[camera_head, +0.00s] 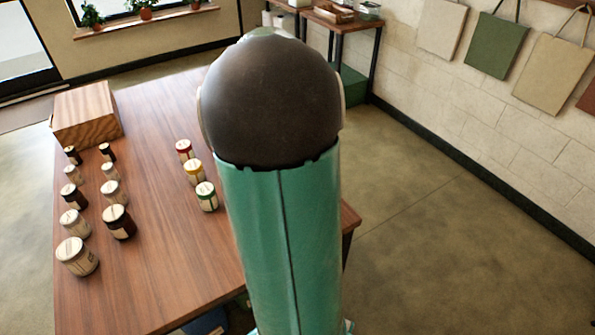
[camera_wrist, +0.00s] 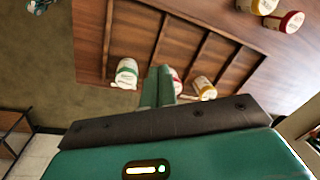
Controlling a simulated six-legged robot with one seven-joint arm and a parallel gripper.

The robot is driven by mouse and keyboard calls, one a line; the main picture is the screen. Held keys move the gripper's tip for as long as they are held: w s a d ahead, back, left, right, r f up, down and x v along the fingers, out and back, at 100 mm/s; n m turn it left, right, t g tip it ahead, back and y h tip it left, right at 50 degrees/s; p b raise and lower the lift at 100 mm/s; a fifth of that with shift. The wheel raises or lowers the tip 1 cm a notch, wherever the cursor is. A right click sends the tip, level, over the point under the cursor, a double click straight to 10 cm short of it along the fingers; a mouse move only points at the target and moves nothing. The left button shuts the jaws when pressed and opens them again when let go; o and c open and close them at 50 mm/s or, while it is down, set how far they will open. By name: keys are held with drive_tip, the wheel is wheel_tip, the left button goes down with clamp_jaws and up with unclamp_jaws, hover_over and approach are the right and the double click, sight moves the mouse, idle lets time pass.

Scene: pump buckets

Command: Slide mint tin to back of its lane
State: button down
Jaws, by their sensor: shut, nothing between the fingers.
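In the wrist view, a white tin with a green, mint-like lid (camera_wrist: 127,73) is in a lane of a wooden rack (camera_wrist: 181,40), at the lane's lower end in the picture. Thin dark dividers mark the lanes. My gripper (camera_wrist: 158,73) is shut and empty, its green fingers just right of this tin. I cannot tell whether they touch it. A red-lidded tin (camera_wrist: 177,80) is partly hidden behind the fingers. A tin with a yellow-orange band (camera_wrist: 203,87) is farther right. In the head view, my arm hides the rack and gripper.
On the wooden table (camera_head: 165,255) stand red, yellow and green-lidded jars (camera_head: 194,173) left of my arm. Several dark and pale jars (camera_head: 116,221) stand farther left, before a wooden box (camera_head: 86,112). The table between these groups is clear.

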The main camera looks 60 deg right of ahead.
drive_tip(key=s+d+f+m+g, duration=0.1)
drive_tip(key=s+d+f+m, duration=0.2)
drive_tip(key=s+d+f, duration=0.4)
drive_tip(key=s+d+f+m+g, duration=0.1)
drive_tip(key=s+d+f+m, duration=0.2)
drive_tip(key=d, duration=0.6)
drive_tip(key=f, duration=0.6)
drive_tip(key=s+f, duration=0.1)
drive_tip(key=f, duration=0.2)
drive_tip(key=shift+s+a+f, duration=0.1)
drive_tip(key=shift+a+f, duration=0.05)
drive_tip(key=shift+a, duration=0.1)
drive_tip(key=a, duration=0.1)
drive_tip(key=w, duration=0.1)
drive_tip(key=a, duration=0.1)
drive_tip(key=shift+w+a+r, duration=0.2)
drive_tip(key=shift+w+a, duration=0.05)
drive_tip(key=shift+a, duration=0.05)
drive_tip(key=shift+w+a, duration=0.25)
drive_tip(key=shift+a, duration=0.2)
drive_tip(key=w+a, duration=0.1)
drive_tip(key=a, duration=0.2)
drive_tip(key=w+a, duration=0.2)
drive_tip(key=a, duration=0.1)
drive_tip(key=w+a, duration=0.1)
drive_tip(key=a, duration=0.2)
drive_tip(key=shift+w+a, duration=0.15)
drive_tip(key=shift+w, duration=0.2)
